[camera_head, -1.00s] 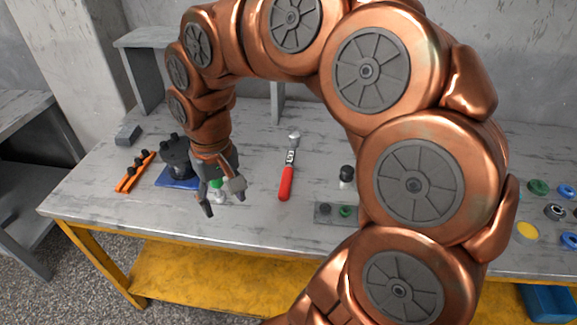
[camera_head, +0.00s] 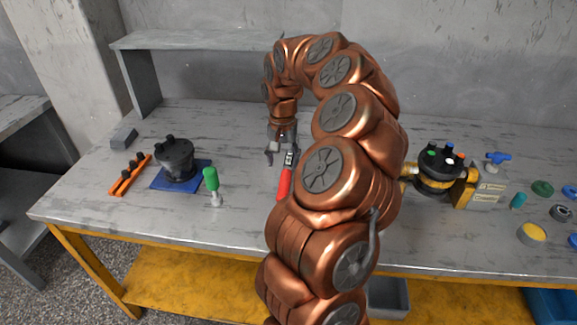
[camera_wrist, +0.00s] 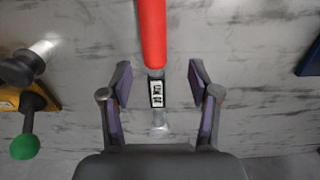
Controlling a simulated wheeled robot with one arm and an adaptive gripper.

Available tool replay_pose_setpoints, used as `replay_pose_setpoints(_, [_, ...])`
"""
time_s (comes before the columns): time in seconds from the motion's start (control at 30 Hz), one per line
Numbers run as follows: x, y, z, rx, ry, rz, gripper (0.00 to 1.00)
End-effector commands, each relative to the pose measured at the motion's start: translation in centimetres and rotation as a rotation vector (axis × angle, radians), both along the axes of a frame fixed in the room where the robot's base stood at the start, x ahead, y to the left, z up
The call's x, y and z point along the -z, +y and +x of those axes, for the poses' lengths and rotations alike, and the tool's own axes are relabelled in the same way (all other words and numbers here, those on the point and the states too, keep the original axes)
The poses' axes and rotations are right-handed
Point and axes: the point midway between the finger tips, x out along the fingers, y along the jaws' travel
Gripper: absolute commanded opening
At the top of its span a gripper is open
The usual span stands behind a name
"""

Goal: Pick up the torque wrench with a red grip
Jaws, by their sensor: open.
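The torque wrench (camera_head: 284,184) lies on the grey table, its red grip toward the front edge and its label and metal head toward the back. In the wrist view its red grip (camera_wrist: 152,32) runs up out of the picture, and its black-and-white label and silver shaft lie between the fingers. My gripper (camera_head: 280,153) is over the head end of the wrench. In the wrist view my gripper (camera_wrist: 158,85) is open, one finger on each side of the shaft, with gaps on both sides. My arm hides part of the wrench in the head view.
A green-handled screwdriver (camera_head: 212,185) stands left of the wrench. Further left are a dark motor part (camera_head: 175,158) on a blue mat (camera_head: 163,184) and an orange rack (camera_head: 130,175). A black and yellow assembly (camera_head: 438,172) stands to the right. A raised shelf (camera_head: 195,39) is behind.

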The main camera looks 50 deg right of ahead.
Motion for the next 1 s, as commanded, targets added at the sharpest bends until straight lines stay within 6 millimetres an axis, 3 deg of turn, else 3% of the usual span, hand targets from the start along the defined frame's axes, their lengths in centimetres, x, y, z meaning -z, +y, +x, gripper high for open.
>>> replay_pose_setpoints(0.27, [2.3, 0.0, -0.5, 0.0, 0.002, 0.003, 0.61])
replay_pose_setpoints(0.5, [5.5, 0.0, -1.0, -0.003, 0.005, 0.004, 0.61])
replay_pose_setpoints(0.83, [6.3, -0.1, -0.9, -0.002, 0.0, 0.001, 0.61])
replay_pose_setpoints(1.0, [6.3, -0.1, -0.9, -0.002, 0.0, 0.001, 0.46])
